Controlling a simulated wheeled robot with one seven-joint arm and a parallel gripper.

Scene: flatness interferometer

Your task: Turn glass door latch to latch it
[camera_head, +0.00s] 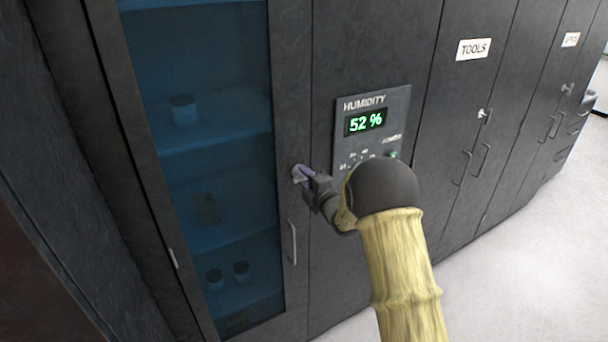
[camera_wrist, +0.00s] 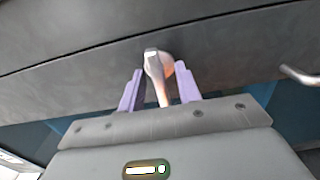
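The glass door (camera_head: 200,150) stands at the left in the head view, with a dark frame and blue-tinted glass; it looks closed. Its latch (camera_head: 299,175) is a small metal knob on the frame's right side. In the wrist view the latch (camera_wrist: 155,72) is a light metal lever in front of a round base. My gripper (camera_head: 309,175) is at the latch. Its two purple fingers, also in the wrist view (camera_wrist: 160,92), stand on either side of the lever with gaps visible, so it is open around it. The fingertips' depth along the lever is hard to judge.
A metal door handle (camera_head: 291,241) is below the latch; it also shows at right in the wrist view (camera_wrist: 300,76). A humidity panel (camera_head: 370,130) reading 52 % is right of the latch, beside my arm. A TOOLS cabinet (camera_head: 465,110) stands further right. The pale floor (camera_head: 520,260) is clear.

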